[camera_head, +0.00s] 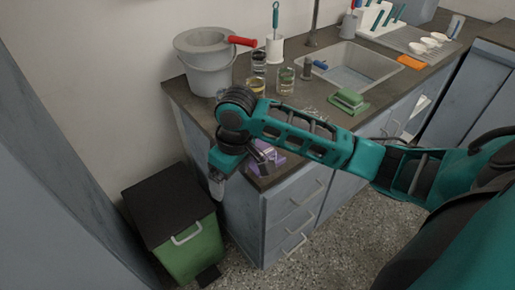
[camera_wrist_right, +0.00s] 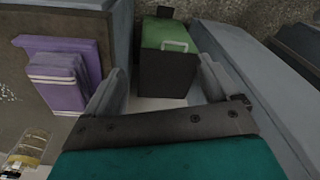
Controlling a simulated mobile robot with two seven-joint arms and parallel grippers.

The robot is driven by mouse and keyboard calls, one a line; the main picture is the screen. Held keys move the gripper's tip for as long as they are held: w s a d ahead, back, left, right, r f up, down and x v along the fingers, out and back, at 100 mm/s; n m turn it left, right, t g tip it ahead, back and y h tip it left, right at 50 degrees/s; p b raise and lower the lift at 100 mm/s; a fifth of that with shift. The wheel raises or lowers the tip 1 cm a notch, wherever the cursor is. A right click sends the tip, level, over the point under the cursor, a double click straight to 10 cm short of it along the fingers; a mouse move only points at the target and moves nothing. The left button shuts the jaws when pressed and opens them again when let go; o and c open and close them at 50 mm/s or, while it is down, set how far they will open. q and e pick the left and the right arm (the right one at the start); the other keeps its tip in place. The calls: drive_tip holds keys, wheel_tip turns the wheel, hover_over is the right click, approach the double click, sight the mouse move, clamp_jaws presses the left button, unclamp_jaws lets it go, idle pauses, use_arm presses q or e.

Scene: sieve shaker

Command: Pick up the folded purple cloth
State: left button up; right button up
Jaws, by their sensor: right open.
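The folded purple cloth (camera_head: 268,167) lies on the near left end of the dark countertop, partly hidden behind my right gripper in the head view. In the right wrist view the cloth (camera_wrist_right: 62,78) shows at the left, with pale stripes across its folded part. My right gripper (camera_head: 238,171) is open and empty at the counter's end edge. In the right wrist view the cloth is outside the jaws (camera_wrist_right: 160,90), to the left of the left finger. I cannot tell the exact height of the fingers above the counter. My left gripper is not in view.
A green bin with a dark lid (camera_head: 190,245) stands on the floor below the counter's end. A wall runs behind.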

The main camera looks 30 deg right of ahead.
drive_tip(key=w+d+r+m+g+h, duration=0.1)
drive_tip(key=w+d+r+m, duration=0.15)
drive_tip(key=d+r, duration=0.3)
drive_tip(key=w+d+r+m, duration=0.1)
drive_tip(key=w+d+r, duration=0.3)
drive_tip(key=d+r, duration=0.15)
drive_tip(key=b, duration=0.1)
hover_over(257, 145)
drive_tip(key=shift+m, duration=0.25)
drive_tip(key=f, duration=0.7)
drive_tip(key=shift+w+d+f, duration=0.2)
drive_tip(key=shift+w+d, duration=0.05)
drive_tip(key=shift+w, duration=0.05)
drive_tip(key=f, duration=0.3)
drive_tip(key=f+b, duration=0.1)
drive_tip(key=f, duration=0.1)
drive_tip(key=shift+s+a+f, duration=0.15)
drive_tip(key=shift+s+f, duration=0.1)
drive_tip(key=shift+f, duration=0.1)
drive_tip(key=shift+c, duration=0.5)
drive_tip(key=shift+r, duration=0.1)
drive_tip(key=c, duration=0.9)
drive_tip(key=shift+c, duration=0.2)
